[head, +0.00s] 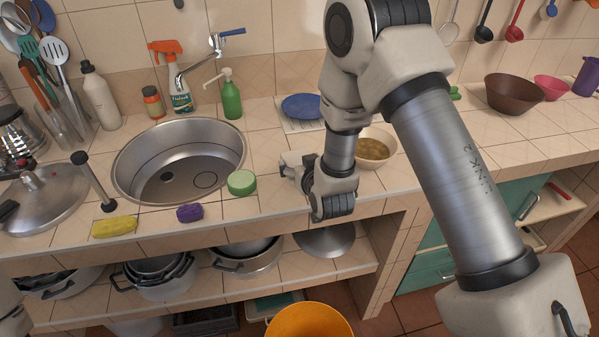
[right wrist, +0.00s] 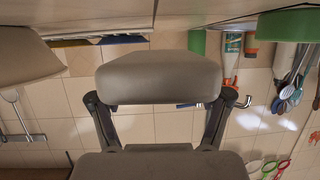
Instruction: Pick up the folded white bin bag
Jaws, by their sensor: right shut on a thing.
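My right gripper (head: 289,170) is low over the front of the counter, between the green round tub and the bowl of yellowish food. It points left in the head view. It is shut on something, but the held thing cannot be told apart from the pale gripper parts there. In the right wrist view a pale grey rounded block fills the middle between dark finger links; I cannot tell whether it is part of the gripper or the held thing. I cannot make out the folded white bin bag clearly in either view.
The green tub (head: 242,183) is just left of the gripper, with a purple sponge (head: 190,212) and yellow sponge (head: 114,227) beyond. The steel sink (head: 130,178) is behind them. The food bowl (head: 376,147) is close on the right. An orange bucket (head: 310,322) stands below.

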